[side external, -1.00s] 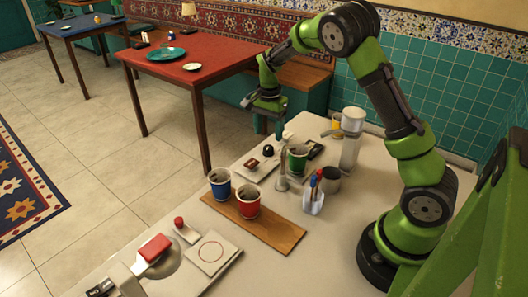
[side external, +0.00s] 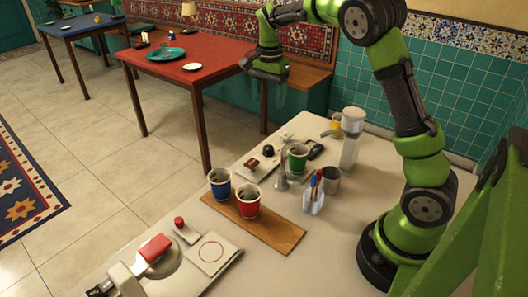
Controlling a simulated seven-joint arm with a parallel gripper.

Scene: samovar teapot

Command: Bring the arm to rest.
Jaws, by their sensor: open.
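My gripper (side external: 264,77) is raised in the air above the far part of the white counter (side external: 330,236), in front of the red bench. It holds nothing that I can see; its fingers are small and hard to make out. My green arm reaches up from its base at the right and bends over to the left. Below the gripper, a green cup (side external: 297,158) with dark contents stands by a small metal tap (side external: 281,172), clear of the gripper.
A wooden board (side external: 274,233) carries a blue cup (side external: 220,184) and a red cup (side external: 248,201). A pen holder (side external: 314,202), a metal cup (side external: 331,179) and a tall white-topped dispenser (side external: 350,140) stand nearer my base. A red table (side external: 210,52) is behind the counter.

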